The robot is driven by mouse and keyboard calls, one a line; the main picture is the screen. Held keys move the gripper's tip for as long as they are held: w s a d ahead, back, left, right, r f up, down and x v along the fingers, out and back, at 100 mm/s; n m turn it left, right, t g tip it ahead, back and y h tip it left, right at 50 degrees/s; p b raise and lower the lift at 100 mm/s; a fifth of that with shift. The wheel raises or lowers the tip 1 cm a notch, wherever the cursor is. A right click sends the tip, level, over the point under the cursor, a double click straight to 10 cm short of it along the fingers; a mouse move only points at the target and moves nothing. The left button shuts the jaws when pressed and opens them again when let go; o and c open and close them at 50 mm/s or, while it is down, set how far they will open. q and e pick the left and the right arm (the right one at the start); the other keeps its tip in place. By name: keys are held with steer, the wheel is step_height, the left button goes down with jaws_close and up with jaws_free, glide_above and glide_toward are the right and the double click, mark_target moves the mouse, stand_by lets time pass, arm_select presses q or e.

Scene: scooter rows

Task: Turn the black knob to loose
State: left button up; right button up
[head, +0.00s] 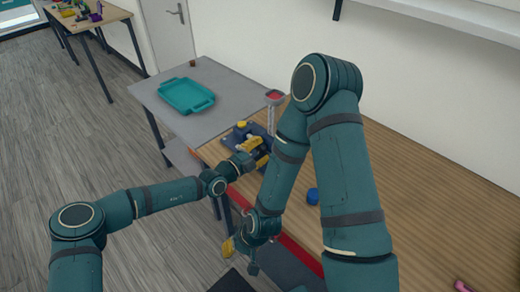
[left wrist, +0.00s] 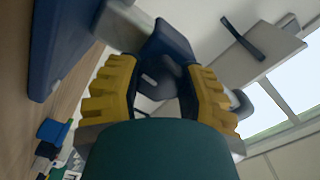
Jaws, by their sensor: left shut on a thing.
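A dark blue fixture (head: 231,139) stands on the wooden bench near its left end. My left gripper (head: 259,150) reaches it from the left, its yellow fingers at the fixture. In the left wrist view the yellow fingers close from both sides on the dark, lobed black knob (left wrist: 162,76). The fingers hide the knob in the head view, and its turned position cannot be told. My right gripper (head: 240,246) hangs low in front of the bench, away from the fixture. Only part of its yellow fingers shows, and its opening cannot be told.
A teal tray (head: 187,95) lies on the grey table behind. A post with a red top (head: 274,96) stands close by the fixture. A small blue object (head: 312,196) sits on the wooden bench (head: 430,220) near my right arm. The bench's right part is mostly clear.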

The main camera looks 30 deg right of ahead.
arm_select(q)
steer(key=shift+n, duration=0.7)
steer(key=shift+r, duration=0.1)
steer(key=o, duration=1.2)
steer(key=shift+o, duration=0.2)
steer(key=shift+a, duration=0.1)
steer(key=v, duration=1.1)
steer(key=shift+s+a, duration=0.15)
steer(key=shift+a, duration=0.2)
